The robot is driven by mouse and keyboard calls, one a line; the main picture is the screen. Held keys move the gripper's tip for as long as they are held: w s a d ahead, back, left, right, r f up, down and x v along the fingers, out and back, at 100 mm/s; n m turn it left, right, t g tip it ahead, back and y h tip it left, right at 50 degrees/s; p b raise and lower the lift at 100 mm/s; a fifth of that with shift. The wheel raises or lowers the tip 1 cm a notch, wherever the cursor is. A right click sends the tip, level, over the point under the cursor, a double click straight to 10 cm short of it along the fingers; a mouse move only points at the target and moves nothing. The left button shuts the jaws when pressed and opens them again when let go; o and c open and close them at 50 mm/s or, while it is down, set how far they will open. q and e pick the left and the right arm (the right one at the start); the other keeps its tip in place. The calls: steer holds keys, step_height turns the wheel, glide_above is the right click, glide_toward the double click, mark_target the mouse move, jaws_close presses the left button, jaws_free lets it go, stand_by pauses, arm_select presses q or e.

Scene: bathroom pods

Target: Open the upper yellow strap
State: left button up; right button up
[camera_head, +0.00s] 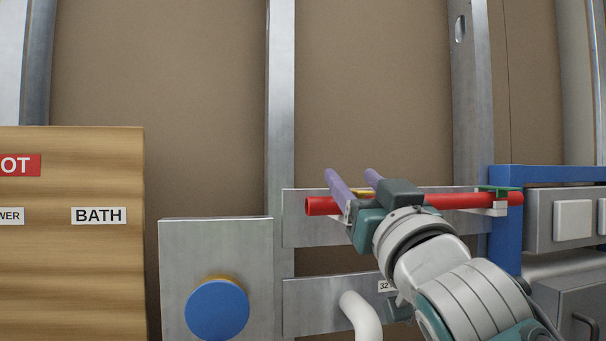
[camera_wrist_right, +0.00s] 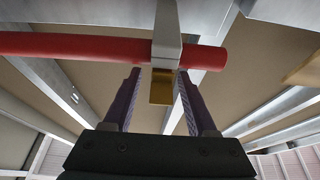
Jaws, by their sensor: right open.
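The upper strap shows in the right wrist view as a grey band (camera_wrist_right: 167,42) across the red pipe (camera_wrist_right: 80,46), with a yellow end tab (camera_wrist_right: 161,88) hanging below the pipe. In the head view only a sliver of the yellow tab (camera_head: 362,193) shows behind my gripper, near the left end of the red pipe (camera_head: 455,201). My right gripper (camera_head: 350,173) is open, its two purple fingers on either side of the tab. In the right wrist view the fingers (camera_wrist_right: 159,73) show gaps to the tab. My left gripper is not in view.
A green clip (camera_head: 497,190) holds the pipe's right end beside a blue frame (camera_head: 505,240). Below are a white curved pipe (camera_head: 360,316) and a blue round cap (camera_head: 217,310) on a metal panel (camera_head: 180,255). A wooden box (camera_head: 70,270) labelled BATH stands at left.

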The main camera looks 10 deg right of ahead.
steer(key=shift+w+r, duration=0.1)
steer(key=shift+w, duration=0.2)
steer(key=shift+a, duration=0.1)
jaws_close()
stand_by(0.4)
